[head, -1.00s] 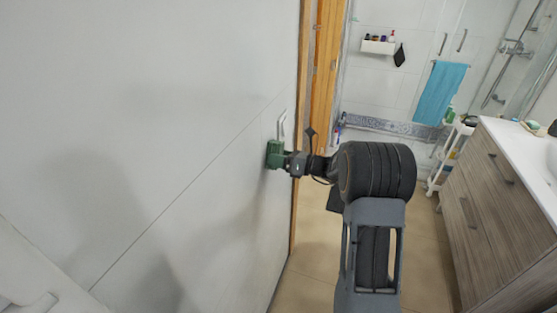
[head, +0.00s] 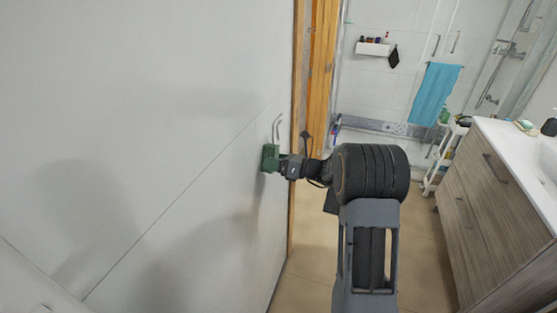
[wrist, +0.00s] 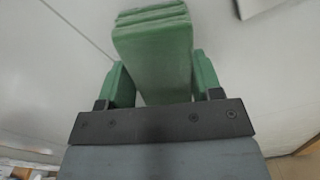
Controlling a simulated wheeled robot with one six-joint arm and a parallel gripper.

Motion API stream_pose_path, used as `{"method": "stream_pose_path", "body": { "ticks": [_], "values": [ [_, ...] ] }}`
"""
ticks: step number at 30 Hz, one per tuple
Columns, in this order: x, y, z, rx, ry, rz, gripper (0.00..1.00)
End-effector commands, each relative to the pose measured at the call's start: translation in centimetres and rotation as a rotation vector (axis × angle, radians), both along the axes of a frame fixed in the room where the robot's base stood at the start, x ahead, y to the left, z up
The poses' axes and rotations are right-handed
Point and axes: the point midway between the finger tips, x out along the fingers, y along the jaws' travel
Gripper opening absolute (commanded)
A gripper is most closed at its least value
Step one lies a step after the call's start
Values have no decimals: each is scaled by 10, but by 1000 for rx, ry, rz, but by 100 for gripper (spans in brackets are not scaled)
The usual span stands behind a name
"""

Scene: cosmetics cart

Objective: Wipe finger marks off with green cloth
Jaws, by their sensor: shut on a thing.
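The green cloth (head: 268,158) is a thick folded pad at the white door (head: 190,150), just below the door's handle (head: 277,128). In the wrist view the cloth (wrist: 155,50) shows as a layered green block between the fingers. My gripper (head: 276,160) is shut on the cloth and holds it at the door face; the wrist view shows the gripper (wrist: 160,88) with a green finger on each side. I cannot tell whether the cloth is pressed on the door. No finger marks can be made out; soft shadows lie on the door.
The door edge and wooden frame (head: 322,70) stand just right of my gripper. Beyond are a wall shelf (head: 372,48), a blue towel (head: 435,95), a white trolley (head: 446,150) and a wooden vanity (head: 490,190) at right. Beige floor (head: 312,250) is open between door and vanity.

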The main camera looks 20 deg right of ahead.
Motion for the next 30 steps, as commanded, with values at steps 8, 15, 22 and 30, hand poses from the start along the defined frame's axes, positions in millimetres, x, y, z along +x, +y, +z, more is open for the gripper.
{"method": "stream_pose_path", "body": {
  "ticks": [8, 15, 22, 30],
  "values": [
    [-11, 12, 0, 0, 0, 17, 40],
    [-18, 15, 0, 0, 0, 15, 40],
    [-28, 19, 0, 0, 0, 13, 40],
    [-35, 22, 0, -1, -1, 10, 40]
  ]
}}
